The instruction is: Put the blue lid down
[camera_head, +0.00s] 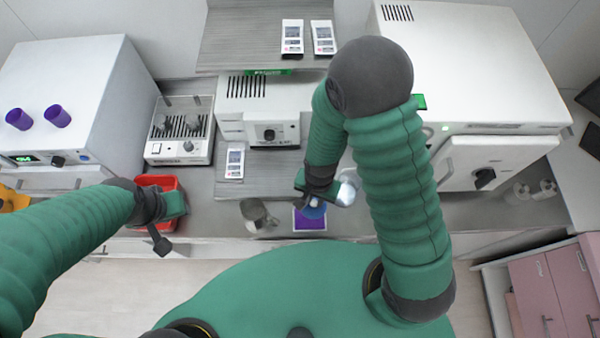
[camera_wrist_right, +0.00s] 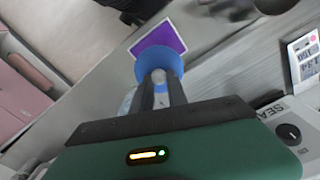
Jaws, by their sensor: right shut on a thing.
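The blue lid (camera_head: 314,211) shows partly under my right gripper (camera_head: 316,201) in the head view. In the right wrist view the blue lid (camera_wrist_right: 160,58) is at the fingertips of my right gripper (camera_wrist_right: 159,80), which is shut on it. A purple square with a pale border (camera_head: 310,224) is behind and below the lid, on the counter; it also shows in the right wrist view (camera_wrist_right: 165,38). Whether the lid touches it I cannot tell. My left gripper (camera_head: 164,228) is above the red tray (camera_head: 158,181); its opening cannot be made out.
A grey metal vessel (camera_head: 256,213) stands on the counter left of the purple square. A large white machine (camera_head: 480,80) stands at right. The counter's front edge is close to the purple square.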

